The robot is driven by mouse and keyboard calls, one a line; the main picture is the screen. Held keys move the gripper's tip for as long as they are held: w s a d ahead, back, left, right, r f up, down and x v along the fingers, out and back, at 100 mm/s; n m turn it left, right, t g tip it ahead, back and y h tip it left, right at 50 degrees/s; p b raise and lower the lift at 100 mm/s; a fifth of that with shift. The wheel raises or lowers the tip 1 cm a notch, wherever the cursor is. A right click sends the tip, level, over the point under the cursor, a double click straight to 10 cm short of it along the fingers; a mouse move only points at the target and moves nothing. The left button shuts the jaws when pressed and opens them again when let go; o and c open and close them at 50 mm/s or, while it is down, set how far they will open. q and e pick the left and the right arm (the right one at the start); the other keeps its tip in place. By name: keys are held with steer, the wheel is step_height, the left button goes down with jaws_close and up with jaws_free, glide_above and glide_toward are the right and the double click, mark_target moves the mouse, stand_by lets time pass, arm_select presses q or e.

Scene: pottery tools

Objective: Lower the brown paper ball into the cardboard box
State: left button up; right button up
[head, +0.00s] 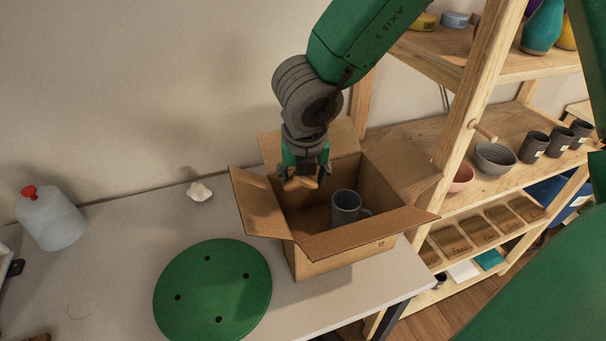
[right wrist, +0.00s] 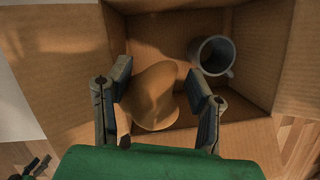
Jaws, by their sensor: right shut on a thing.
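The open cardboard box (head: 345,245) stands on the grey table with its flaps spread. My right gripper (head: 304,176) is over the left part of the box opening, pointing down. It is shut on the brown paper ball (head: 300,183), which also shows between the two fingers in the right wrist view (right wrist: 152,97). The ball appears apart from the box floor, but its exact height is hard to tell. A grey-blue mug (head: 345,206) stands inside the box, to the right of the ball; it also shows in the right wrist view (right wrist: 212,56). My left gripper is not in view.
A green round disc (head: 213,290) with holes lies left of the box. A crumpled white piece (head: 199,192) and a translucent jug (head: 50,217) with a red cap are farther left. A wooden shelf (head: 485,85) with pots stands close on the right.

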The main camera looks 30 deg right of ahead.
steer(key=b, duration=0.9)
glide_above(303, 233)
steer(key=s, duration=0.1)
steer(key=shift+a+f, duration=0.15)
steer(key=shift+f, duration=2.7)
steer(key=shift+a+f, duration=0.1)
steer(key=shift+f, duration=2.75)
steer(key=shift+f+b, duration=1.95)
steer(key=shift+f, duration=0.15)
steer(key=o, duration=0.8)
steer(key=shift+r, duration=0.1)
steer(key=v, duration=1.1)
steer(key=shift+r, duration=0.4)
